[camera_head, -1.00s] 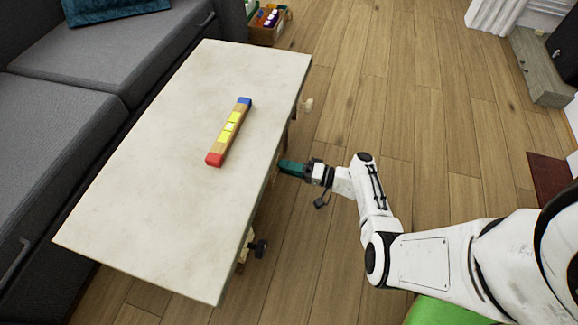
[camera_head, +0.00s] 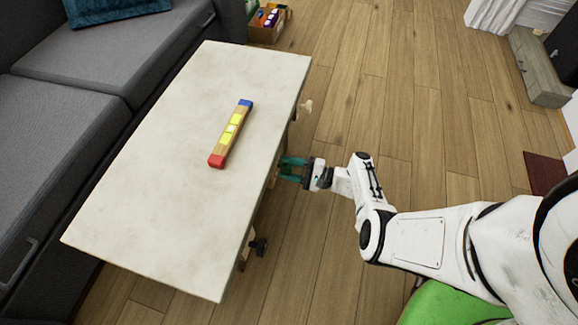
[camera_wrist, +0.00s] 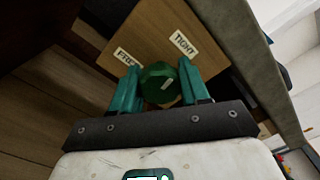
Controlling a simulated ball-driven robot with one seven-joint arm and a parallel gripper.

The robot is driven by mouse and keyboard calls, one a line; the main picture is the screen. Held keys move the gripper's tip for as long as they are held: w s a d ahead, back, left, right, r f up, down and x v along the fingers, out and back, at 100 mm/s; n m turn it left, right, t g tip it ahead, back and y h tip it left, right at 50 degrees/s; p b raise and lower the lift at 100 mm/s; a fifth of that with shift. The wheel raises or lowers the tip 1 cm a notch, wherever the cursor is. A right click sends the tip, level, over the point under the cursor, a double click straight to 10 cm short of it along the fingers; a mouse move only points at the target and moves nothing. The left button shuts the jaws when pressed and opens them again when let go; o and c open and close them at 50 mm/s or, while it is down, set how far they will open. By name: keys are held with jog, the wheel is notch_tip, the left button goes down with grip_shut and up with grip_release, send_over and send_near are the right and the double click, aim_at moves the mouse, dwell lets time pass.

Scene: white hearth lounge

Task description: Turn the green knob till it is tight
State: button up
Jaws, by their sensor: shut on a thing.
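The green knob (camera_wrist: 158,84) sits on a wooden plate (camera_wrist: 150,35) at the table's side, between the two teal fingers of my gripper (camera_wrist: 160,92). The fingers are shut on it from both sides. Of two white labels above the knob, "FREE" (camera_wrist: 127,57) is on the left and "TIGHT" (camera_wrist: 183,43) is on the right. In the head view my gripper (camera_head: 292,170) is at the table's right edge, and the knob cannot be made out there.
The pale table (camera_head: 150,190) carries a wooden bar (camera_head: 230,134) with red and blue ends and yellow windows. A black knob (camera_head: 259,246) and a pale knob (camera_head: 305,106) stick out along the same table side.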

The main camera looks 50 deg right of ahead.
jog(key=shift+m, duration=0.9)
jog(key=o, duration=1)
jog(key=shift+o, duration=0.2)
jog(key=v, duration=1)
jog(key=shift+s+p, duration=0.4)
jog(key=shift+d, duration=0.1)
